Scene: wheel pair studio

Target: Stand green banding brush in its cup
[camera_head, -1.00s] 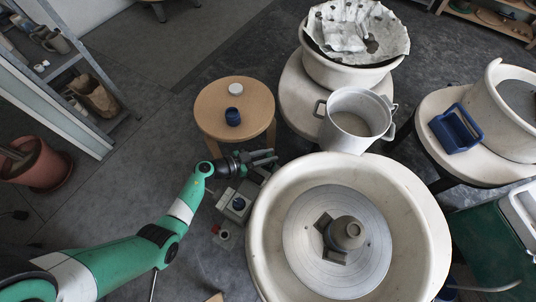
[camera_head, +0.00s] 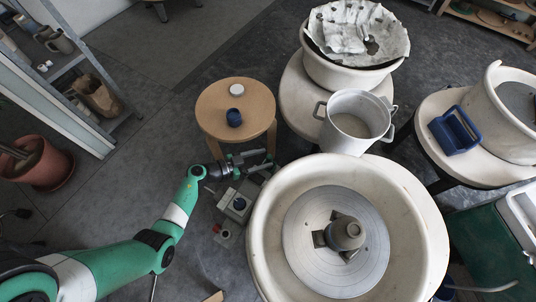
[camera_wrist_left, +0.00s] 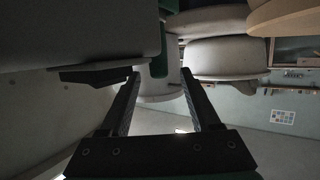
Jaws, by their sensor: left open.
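My left gripper (camera_head: 267,160) is open and empty in the head view, just below the round wooden stool and left of the near wheel's basin. Its two fingers also stand apart with nothing between them in the left wrist view (camera_wrist_left: 160,76). A small dark-blue cup (camera_head: 234,117) stands on the stool, above and left of the gripper and apart from it. I cannot make out a green banding brush in either view. My right gripper is in neither view.
The wooden stool (camera_head: 212,104) also holds a white lid-like disc (camera_head: 237,90). The near basin (camera_head: 262,215) holds a wheel head (camera_head: 305,262) with a grey clay pot (camera_head: 345,233). A metal pot (camera_head: 352,108) stands behind it. A grey control box (camera_head: 236,206) sits below the gripper.

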